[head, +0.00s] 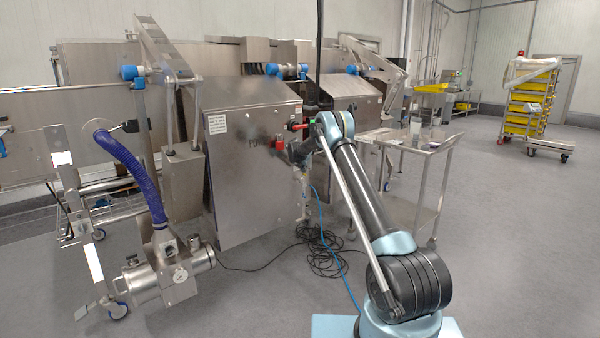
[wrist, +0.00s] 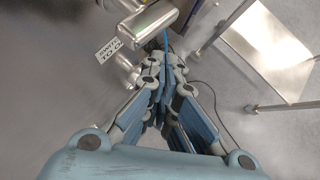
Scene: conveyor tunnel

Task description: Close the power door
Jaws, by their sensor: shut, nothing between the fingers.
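In the head view, a large steel door panel (head: 240,185) with a white label at its upper left and partly hidden dark lettering starting "PO" fronts the cabinet left of my arm. I cannot tell how far it stands from its frame. A red knob (head: 280,146) is at its right side. My arm reaches to the panel's right edge, and its end hides part of that edge. In the wrist view, my gripper (wrist: 163,82) is shut and empty, its blue-padded fingers together.
In the wrist view, a rounded steel part (wrist: 150,25) and a white tag (wrist: 110,49) lie just beyond the fingertips. A steel cart (head: 415,145) stands right of my arm. Black cables (head: 322,255) lie coiled on the floor. Floor at far right is open.

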